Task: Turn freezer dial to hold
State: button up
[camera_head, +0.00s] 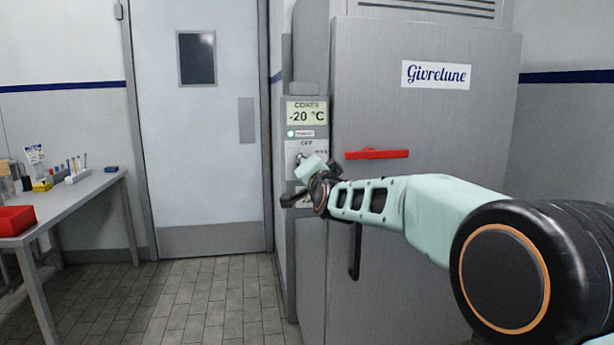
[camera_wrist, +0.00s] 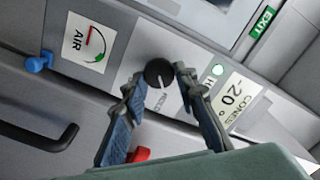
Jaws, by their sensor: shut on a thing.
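The freezer dial (camera_wrist: 158,72) is a round black knob on the grey control panel, seen in the wrist view. My gripper (camera_wrist: 160,75) has one finger on each side of it and is shut on it. Lettering that looks like HOLD (camera_wrist: 162,102) is printed beside the dial, partly between the fingers. I cannot make out where the dial points. In the head view my wrist and gripper hide most of the dial, below the OFF marking (camera_head: 306,143). Above that, the display (camera_head: 307,114) reads CONES, -20 °C.
The grey freezer (camera_head: 430,115) has a red latch (camera_head: 377,154) and a black handle (camera_head: 355,252) close to my arm. An AIR gauge (camera_wrist: 86,42) and a blue knob (camera_wrist: 38,63) are beside the dial. A side table (camera_head: 85,190) stands left; the floor between is clear.

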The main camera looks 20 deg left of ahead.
jog(key=shift+m+b, duration=0.6)
jog(key=shift+m, duration=0.4)
jog(key=o, duration=1.1)
jog(key=shift+o, duration=0.2)
jog(key=shift+d, duration=0.1)
jog(key=v, duration=1.2)
